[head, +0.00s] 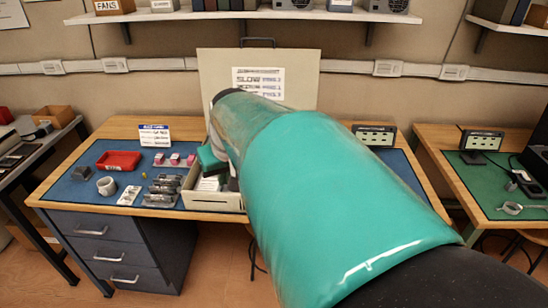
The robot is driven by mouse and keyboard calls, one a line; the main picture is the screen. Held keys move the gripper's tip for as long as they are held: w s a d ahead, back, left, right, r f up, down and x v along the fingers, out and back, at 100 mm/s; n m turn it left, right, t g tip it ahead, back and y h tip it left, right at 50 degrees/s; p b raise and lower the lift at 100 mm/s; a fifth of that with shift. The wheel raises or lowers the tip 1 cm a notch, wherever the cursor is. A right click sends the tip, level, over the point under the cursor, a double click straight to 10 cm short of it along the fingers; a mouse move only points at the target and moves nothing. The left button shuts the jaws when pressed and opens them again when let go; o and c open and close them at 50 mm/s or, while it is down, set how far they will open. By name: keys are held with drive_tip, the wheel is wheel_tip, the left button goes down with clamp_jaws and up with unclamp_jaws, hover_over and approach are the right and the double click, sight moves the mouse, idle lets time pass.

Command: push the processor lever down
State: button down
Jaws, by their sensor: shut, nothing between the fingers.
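An open beige case (215,204) stands on the blue mat, its lid (300,62) upright behind it with a printed sheet on it. A pale part (208,184) shows in the case's left side. The processor lever cannot be made out; my large teal arm covers the right of the case. The end of my arm bends down over the case. Part of my gripper (232,182) shows there, low at the case, small and dark. It is shut with nothing seen in it. Whether it touches anything inside cannot be told.
A small display (374,135) stands right. A green-matted table (480,185) is further right.

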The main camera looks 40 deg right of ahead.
drive_tip(key=w+d+f+m, duration=0.1)
drive_tip(key=d+f+m, duration=0.1)
drive_tip(key=d, duration=0.8)
drive_tip(key=d+f+m, duration=0.1)
drive_tip(key=d+f, duration=0.2)
drive_tip(key=d, duration=0.8)
drive_tip(key=s+d+f+m, duration=0.1)
drive_tip(key=s+d+f, duration=0.1)
drive_tip(key=d, duration=0.5)
drive_tip(key=s+d+f+m+t, duration=0.1)
drive_tip(key=s+d+f, duration=0.1)
drive_tip(key=s+d, duration=0.2)
drive_tip(key=d, duration=0.3)
drive_tip(key=shift+d+m+t+y, duration=0.25)
drive_tip(key=shift+m+t+y, duration=0.05)
drive_tip(key=shift+f, duration=0.1)
drive_tip(key=w+a+x, duration=0.1)
drive_tip(key=a+x, duration=0.1)
drive_tip(key=x, duration=1)
drive_tip(key=shift+w+a, duration=0.2)
drive_tip(key=shift+w, duration=0.15)
drive_tip(key=shift+w, duration=0.1)
